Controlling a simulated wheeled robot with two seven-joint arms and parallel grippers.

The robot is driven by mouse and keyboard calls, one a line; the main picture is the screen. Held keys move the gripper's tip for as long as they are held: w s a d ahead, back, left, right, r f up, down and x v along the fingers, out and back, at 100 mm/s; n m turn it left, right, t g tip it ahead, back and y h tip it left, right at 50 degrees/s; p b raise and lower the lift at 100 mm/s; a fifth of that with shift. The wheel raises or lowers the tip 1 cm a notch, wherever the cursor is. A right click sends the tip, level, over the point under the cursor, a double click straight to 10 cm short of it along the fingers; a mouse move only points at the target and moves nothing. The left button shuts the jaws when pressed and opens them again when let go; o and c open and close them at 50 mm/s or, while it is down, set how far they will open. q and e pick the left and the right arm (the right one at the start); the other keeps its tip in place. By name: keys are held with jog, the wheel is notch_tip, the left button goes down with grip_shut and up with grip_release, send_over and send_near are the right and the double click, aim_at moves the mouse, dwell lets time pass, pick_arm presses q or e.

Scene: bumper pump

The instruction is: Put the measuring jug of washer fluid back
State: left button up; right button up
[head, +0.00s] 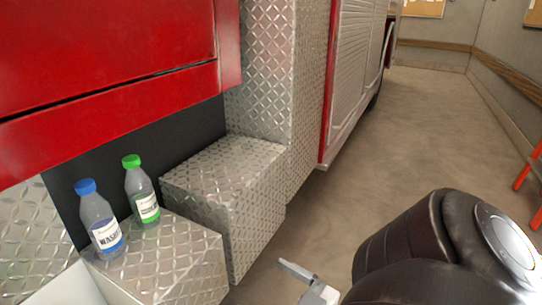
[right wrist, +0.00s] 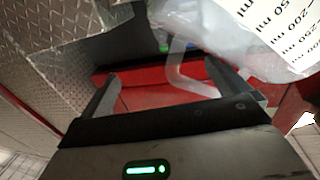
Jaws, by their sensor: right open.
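The clear measuring jug (right wrist: 285,42) shows at the top right of the right wrist view, tilted in the picture, with black ml marks on a white scale. Its clear looped handle (right wrist: 178,75) appears between the two fingers of my right gripper (right wrist: 161,70). The fingers are apart and not closed on the handle. The jug is not seen in the head view. There, a pale metal part of my right gripper (head: 308,283) shows at the bottom, beside my dark arm. My left gripper is not in view.
A blue-capped washer bottle (head: 104,222) and a green-capped bottle (head: 142,192) stand on a diamond-plate step (head: 165,262). A higher diamond-plate block (head: 225,180) is to their right. A red truck panel (head: 120,105) overhangs the bottles. Open floor (head: 425,130) lies to the right.

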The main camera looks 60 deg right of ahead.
grip_shut()
dwell(0.6)
